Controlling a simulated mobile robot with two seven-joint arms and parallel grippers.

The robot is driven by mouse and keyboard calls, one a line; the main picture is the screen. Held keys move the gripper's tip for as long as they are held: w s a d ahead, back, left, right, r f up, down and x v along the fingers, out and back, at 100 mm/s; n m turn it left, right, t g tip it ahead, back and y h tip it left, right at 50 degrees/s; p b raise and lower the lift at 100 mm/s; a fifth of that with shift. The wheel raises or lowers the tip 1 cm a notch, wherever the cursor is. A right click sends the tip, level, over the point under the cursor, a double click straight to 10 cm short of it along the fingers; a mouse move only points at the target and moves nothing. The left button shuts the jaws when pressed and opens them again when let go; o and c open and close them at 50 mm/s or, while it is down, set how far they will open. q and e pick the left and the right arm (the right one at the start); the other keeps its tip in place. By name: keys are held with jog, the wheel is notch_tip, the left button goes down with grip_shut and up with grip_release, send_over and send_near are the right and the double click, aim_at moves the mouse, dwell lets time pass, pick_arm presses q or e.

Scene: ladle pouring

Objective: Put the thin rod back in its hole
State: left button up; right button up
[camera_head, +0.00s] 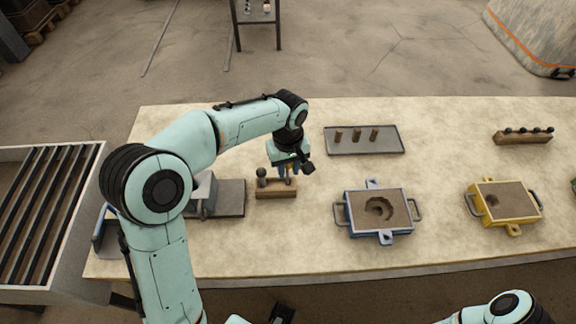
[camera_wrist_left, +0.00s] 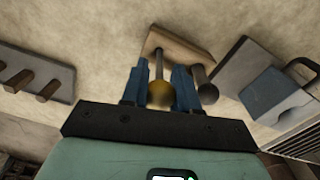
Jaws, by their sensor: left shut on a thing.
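My left gripper (camera_head: 288,176) is over the wooden block (camera_head: 285,190) and points down. In the left wrist view my left gripper (camera_wrist_left: 183,85) has its blue fingers shut on a thin rod with a yellow round knob (camera_wrist_left: 160,96). The rod's thin shaft (camera_wrist_left: 158,64) runs to the wooden block (camera_wrist_left: 190,48). I cannot tell whether its end is in a hole. A thicker dark-headed rod (camera_wrist_left: 207,92) stands in the same block beside the gripper; its dark knob (camera_head: 261,173) shows in the head view. My right gripper does not show; only part of my right arm does.
A grey tray with brown pegs (camera_head: 385,148) is to the right at the back. A blue moulding box (camera_head: 349,211) and a yellow one (camera_head: 483,211) stand on the right. A grey plate (camera_head: 232,197) is left of the block. A knobbed wooden rack (camera_head: 522,138) is far right.

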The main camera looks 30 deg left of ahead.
pick_arm(q)
jog(key=shift+f+b, duration=0.95)
jog(key=shift+f, duration=0.6)
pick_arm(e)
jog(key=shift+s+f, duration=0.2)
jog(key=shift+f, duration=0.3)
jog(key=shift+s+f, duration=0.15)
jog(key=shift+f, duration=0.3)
pick_arm(q)
jog(key=o, duration=1.6)
jog(key=shift+r+p, duration=2.2)
jog(key=shift+r, duration=0.9)
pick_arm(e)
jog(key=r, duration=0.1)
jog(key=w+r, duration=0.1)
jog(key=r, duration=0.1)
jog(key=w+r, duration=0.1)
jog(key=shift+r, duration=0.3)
pick_arm(q)
jog(key=shift+f, duration=0.1)
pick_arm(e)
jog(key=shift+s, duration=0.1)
